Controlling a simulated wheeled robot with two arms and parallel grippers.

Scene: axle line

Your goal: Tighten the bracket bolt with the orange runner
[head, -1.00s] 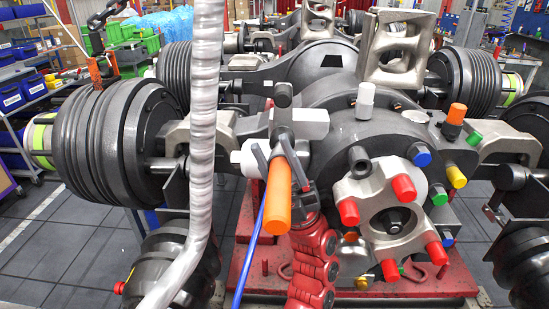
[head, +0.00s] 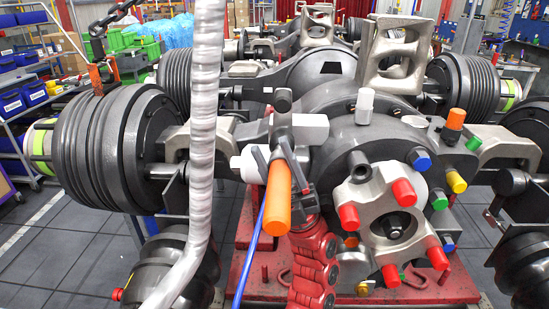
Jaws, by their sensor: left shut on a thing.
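The orange runner (head: 277,205) shows in the middle of the head view, its orange grip toward me and its dark front end pointing away at the axle. A blue hose (head: 254,250) runs down from it. My left gripper (head: 278,165) comes up on a red arm and is shut on the runner, its dark fingers around the body just ahead of the orange grip. A pale metal block (head: 311,127) sits beside the runner's front end. I cannot make out the bracket bolt, or whether the runner touches it. My right gripper is not in view.
The axle housing (head: 345,120) fills the centre right, with several coloured caps on its front. A ribbed drum (head: 85,150) is at the left. A pale ribbed hose (head: 203,110) hangs left of the runner. Blue bins (head: 12,103) stand far left.

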